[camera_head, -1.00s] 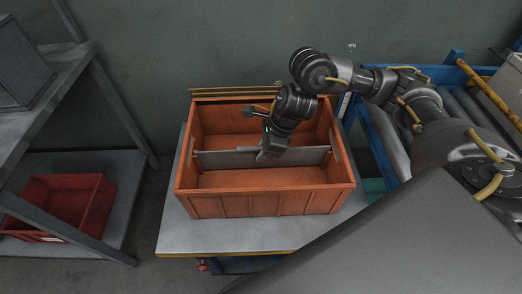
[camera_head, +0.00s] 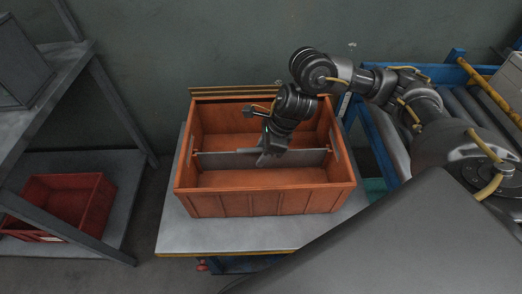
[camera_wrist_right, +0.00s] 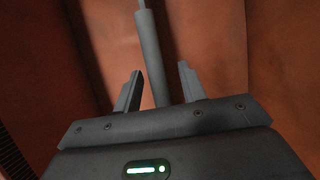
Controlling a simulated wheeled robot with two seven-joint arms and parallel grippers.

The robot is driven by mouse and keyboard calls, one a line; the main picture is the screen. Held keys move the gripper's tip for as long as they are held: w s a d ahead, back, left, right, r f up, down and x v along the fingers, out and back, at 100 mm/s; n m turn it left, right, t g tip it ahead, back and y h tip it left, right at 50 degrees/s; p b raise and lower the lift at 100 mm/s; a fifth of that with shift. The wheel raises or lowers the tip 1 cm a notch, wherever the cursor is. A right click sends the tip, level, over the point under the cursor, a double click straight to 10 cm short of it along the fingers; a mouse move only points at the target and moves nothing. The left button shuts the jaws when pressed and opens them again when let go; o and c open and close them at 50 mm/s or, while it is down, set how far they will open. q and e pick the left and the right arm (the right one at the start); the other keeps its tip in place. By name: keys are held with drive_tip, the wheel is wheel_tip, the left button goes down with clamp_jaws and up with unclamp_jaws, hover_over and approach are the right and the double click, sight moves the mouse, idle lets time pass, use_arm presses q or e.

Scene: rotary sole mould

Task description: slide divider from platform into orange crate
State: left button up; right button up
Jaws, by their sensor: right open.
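The orange crate (camera_head: 265,202) stands open on a grey platform (camera_head: 240,235). The grey divider (camera_head: 220,160) spans the crate's width inside it, below the rim, its ends at the left and right walls. My right gripper (camera_head: 266,158) is down in the crate at the middle of the divider. In the right wrist view the fingers (camera_wrist_right: 157,90) are apart, with the divider's edge (camera_wrist_right: 154,55) running between them. Part of the divider is hidden behind my gripper in the head view. My left gripper is out of view.
A red crate (camera_head: 70,200) sits on a lower shelf at the left. A blue-framed roller conveyor (camera_head: 465,105) is at the right. The grey wall is close behind the crate. The platform's front strip is bare.

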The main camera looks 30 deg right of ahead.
drive_tip(key=shift+r, duration=0.15)
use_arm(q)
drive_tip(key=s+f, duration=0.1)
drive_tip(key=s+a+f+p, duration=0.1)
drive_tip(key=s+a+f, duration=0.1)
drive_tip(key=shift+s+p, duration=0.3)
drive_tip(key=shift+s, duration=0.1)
use_arm(e)
drive_tip(key=v, duration=1)
drive_tip(key=shift+s+r, duration=0.1)
drive_tip(key=shift+r, duration=0.15)
